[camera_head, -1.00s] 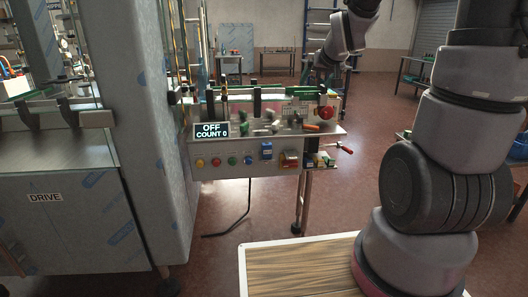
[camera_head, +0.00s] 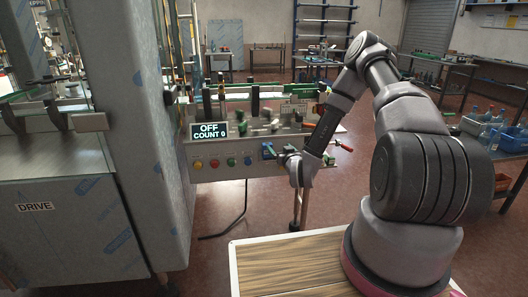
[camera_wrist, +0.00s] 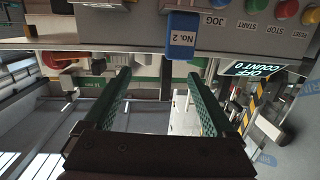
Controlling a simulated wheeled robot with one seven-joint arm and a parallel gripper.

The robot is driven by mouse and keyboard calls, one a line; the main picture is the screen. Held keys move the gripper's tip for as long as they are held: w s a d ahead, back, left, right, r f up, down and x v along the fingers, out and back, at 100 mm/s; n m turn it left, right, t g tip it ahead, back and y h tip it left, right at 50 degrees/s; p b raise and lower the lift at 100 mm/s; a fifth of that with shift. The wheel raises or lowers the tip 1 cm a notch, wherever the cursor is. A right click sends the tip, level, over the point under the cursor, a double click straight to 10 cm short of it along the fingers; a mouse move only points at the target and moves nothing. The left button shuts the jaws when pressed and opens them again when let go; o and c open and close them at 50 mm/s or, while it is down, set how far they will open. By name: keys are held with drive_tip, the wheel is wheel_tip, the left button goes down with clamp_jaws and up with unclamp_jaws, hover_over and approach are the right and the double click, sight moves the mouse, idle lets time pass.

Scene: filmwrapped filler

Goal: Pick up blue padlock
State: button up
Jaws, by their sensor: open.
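In the head view, the blue padlock (camera_head: 267,151) shows just left of my gripper (camera_head: 281,153). In the wrist view, my gripper (camera_wrist: 158,76) has two green ridged fingers spread apart with nothing held between them. The padlock lies beyond the fingertips, nearer the right finger in that picture, and is not between them. The wrist picture shows the panel upside down.
The control panel (camera_head: 220,172) has several coloured buttons and a display (camera_head: 209,130) reading OFF, COUNT 0. A red-handled lever (camera_head: 344,146) sticks out at its right end. A large steel machine (camera_head: 130,170) stands left. A wood-patterned top (camera_head: 290,265) lies below my arm.

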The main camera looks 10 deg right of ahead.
sight(267, 154)
wheel_tip(267, 154, down, 4)
drive_tip(key=s+a+t, duration=0.1)
drive_tip(key=s+a, duration=0.1)
drive_tip(key=s, duration=0.1)
drive_tip(key=w, duration=0.3)
drive_tip(key=w+a, duration=0.1)
drive_tip(key=w, duration=0.7)
drive_tip(key=shift+a, duration=0.3)
drive_tip(key=shift+r, duration=0.1)
clamp_jaws()
